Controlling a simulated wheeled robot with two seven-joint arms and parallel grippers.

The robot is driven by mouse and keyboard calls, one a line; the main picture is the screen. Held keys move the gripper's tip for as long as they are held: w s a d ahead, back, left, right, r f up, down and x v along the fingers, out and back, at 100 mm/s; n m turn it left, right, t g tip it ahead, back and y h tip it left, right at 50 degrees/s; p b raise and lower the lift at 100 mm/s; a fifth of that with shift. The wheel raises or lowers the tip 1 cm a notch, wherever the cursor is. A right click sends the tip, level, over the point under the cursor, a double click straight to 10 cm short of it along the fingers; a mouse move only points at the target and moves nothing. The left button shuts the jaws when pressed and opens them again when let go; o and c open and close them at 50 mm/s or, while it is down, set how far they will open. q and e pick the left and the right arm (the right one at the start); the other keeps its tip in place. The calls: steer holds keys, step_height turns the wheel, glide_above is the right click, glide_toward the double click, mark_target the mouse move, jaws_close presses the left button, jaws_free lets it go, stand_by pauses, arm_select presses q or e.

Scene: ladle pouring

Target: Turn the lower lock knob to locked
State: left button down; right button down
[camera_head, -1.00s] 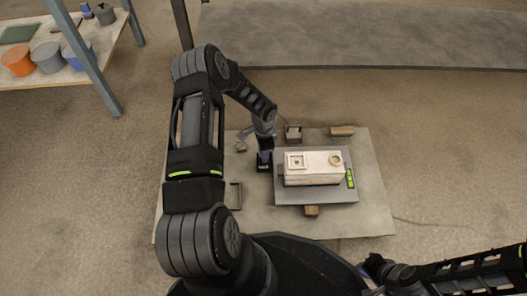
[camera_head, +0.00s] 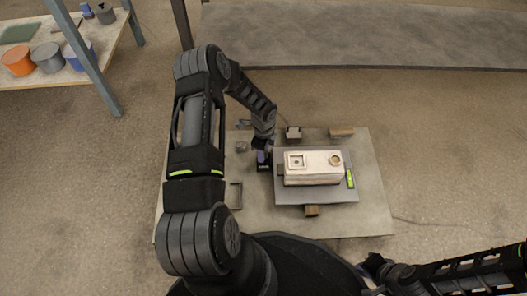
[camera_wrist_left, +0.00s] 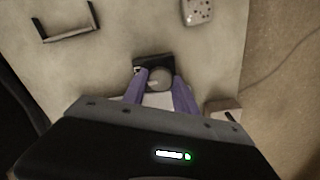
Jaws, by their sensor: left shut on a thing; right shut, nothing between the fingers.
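My left gripper (camera_head: 263,157) is at the left side of the grey plate, over a small dark block (camera_head: 265,168). In the left wrist view its purple fingers (camera_wrist_left: 158,80) are shut on a round grey knob (camera_wrist_left: 160,77), one finger on each side. The knob sits on the dark block (camera_wrist_left: 153,61). The knob's marking and its turn angle are too small to read. In the head view the arm and gripper mostly hide the knob. My right gripper (camera_head: 370,270) is shut and empty near the bottom edge, away from the board.
A pale box (camera_head: 313,178) with a square and a round fitting stands on the grey plate (camera_head: 325,197). A green level (camera_head: 350,179) lies to its right. The board's right side (camera_head: 375,200) is clear.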

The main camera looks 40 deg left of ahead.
arm_select(q)
steer(key=shift+a, duration=0.1)
steer(key=c, duration=1)
jaws_free()
steer(key=shift+o, duration=0.2)
steer(key=shift+r, duration=0.15)
step_height(320, 180, up, 8)
steer(key=p, duration=0.3)
steer(key=shift+f, duration=0.2)
steer(key=shift+s+f, duration=0.1)
